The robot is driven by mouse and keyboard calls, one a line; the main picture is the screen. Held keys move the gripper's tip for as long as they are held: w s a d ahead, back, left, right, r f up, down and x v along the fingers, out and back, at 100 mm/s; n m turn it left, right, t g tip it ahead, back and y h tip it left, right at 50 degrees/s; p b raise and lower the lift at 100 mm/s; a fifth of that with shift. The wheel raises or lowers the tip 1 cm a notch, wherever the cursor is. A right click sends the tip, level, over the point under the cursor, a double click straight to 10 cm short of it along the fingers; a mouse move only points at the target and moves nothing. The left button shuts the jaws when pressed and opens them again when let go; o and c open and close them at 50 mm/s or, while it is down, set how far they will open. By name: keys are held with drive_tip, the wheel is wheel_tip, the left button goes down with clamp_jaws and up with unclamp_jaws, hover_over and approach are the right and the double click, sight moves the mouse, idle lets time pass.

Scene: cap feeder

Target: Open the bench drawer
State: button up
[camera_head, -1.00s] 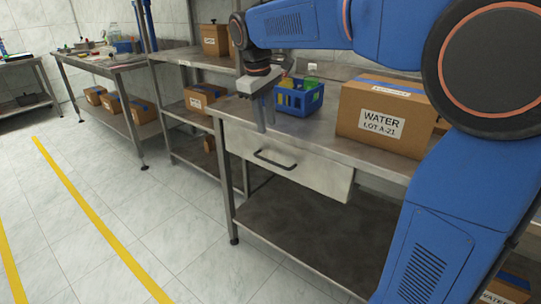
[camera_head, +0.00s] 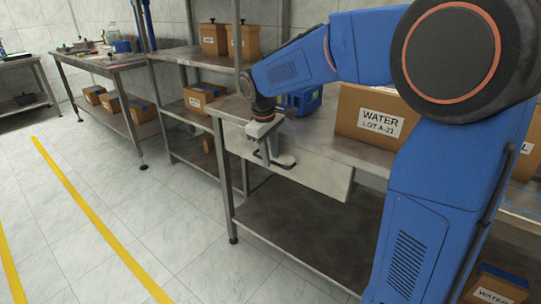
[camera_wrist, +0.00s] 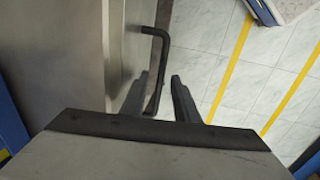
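The bench drawer (camera_head: 325,179) is a pale grey panel under the bench top, and it looks shut. Its dark bar handle (camera_head: 287,165) is partly hidden by my gripper (camera_head: 267,156) in the head view. My gripper points down in front of the drawer at the handle. In the wrist view, the two dark fingers of my gripper (camera_wrist: 160,88) are apart. The handle (camera_wrist: 164,55) runs between them, with a gap to the right finger; contact with the left finger cannot be told.
A brown WATER box (camera_head: 377,116) and a blue crate (camera_head: 303,101) stand on the bench top (camera_head: 325,142). The lower shelf (camera_head: 300,222) is bare. Open tiled floor with yellow lines (camera_head: 85,210) lies in front and to the left.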

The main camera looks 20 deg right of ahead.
drive_tip(key=shift+c, duration=0.3)
clamp_jaws()
drive_tip(key=shift+s+a, duration=0.1)
drive_tip(key=s+a, duration=0.8)
drive_tip(key=a, duration=0.4)
drive_tip(key=s+a, duration=0.9)
drive_tip(key=a, duration=0.3)
drive_tip(key=shift+s, duration=0.25)
drive_tip(key=shift+a, duration=0.1)
drive_tip(key=shift+o, duration=0.3)
unclamp_jaws()
drive_tip(key=shift+r, duration=0.1)
